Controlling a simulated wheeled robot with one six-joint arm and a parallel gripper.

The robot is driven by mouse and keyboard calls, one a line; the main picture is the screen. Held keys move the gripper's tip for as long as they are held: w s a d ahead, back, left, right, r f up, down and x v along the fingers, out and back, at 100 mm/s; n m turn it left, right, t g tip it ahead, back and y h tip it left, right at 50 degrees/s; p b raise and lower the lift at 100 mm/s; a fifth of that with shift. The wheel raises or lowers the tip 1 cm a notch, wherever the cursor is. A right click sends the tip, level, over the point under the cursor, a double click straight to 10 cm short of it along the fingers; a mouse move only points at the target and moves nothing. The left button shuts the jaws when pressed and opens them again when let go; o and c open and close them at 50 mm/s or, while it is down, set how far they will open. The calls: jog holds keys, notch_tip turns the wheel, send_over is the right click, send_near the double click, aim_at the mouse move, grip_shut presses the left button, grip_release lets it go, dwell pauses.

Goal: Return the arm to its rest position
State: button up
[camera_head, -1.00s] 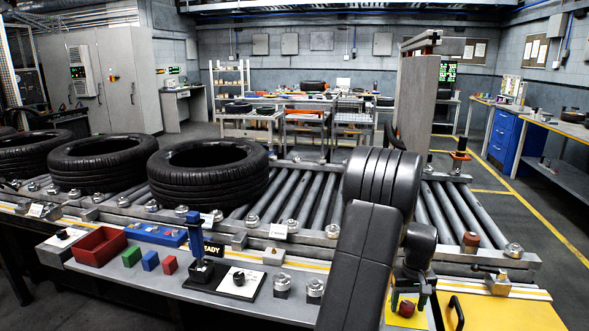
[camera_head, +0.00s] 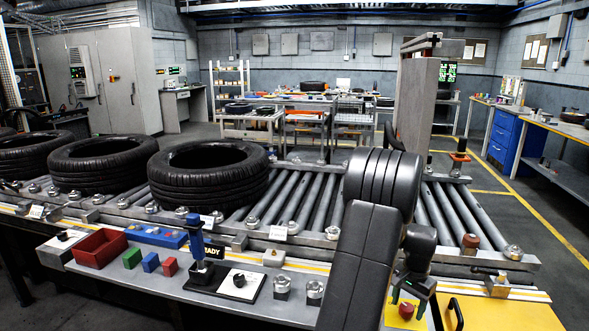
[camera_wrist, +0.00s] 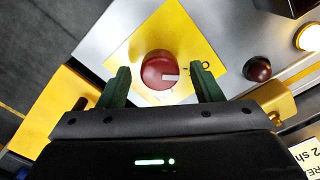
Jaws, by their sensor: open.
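My gripper (camera_head: 412,297) is open and empty, low over the front of the bench at the right of the head view. A red round knob (camera_head: 405,311) on a yellow plate lies just below and between its fingers there. In the wrist view the two dark green fingers (camera_wrist: 164,78) stand on either side of the red knob (camera_wrist: 158,70), with a visible gap to it on each side. The knob's white mark points right in that picture. My dark arm bends at a raised elbow and hides part of the rollers behind it.
A roller conveyor (camera_head: 306,208) carries several black tyres, one of them (camera_head: 208,176) nearest. A blue-handled lever (camera_head: 196,231), a red bin (camera_head: 100,246) and small coloured blocks stand along the front bench. A grey post (camera_head: 413,105) rises behind my arm.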

jog(key=m, duration=0.4)
jog(key=shift+m+p, duration=0.3)
jog(key=shift+m, duration=0.1)
jog(key=shift+m+p, duration=0.3)
jog(key=shift+m, duration=1.4)
jog(key=shift+s, duration=0.1)
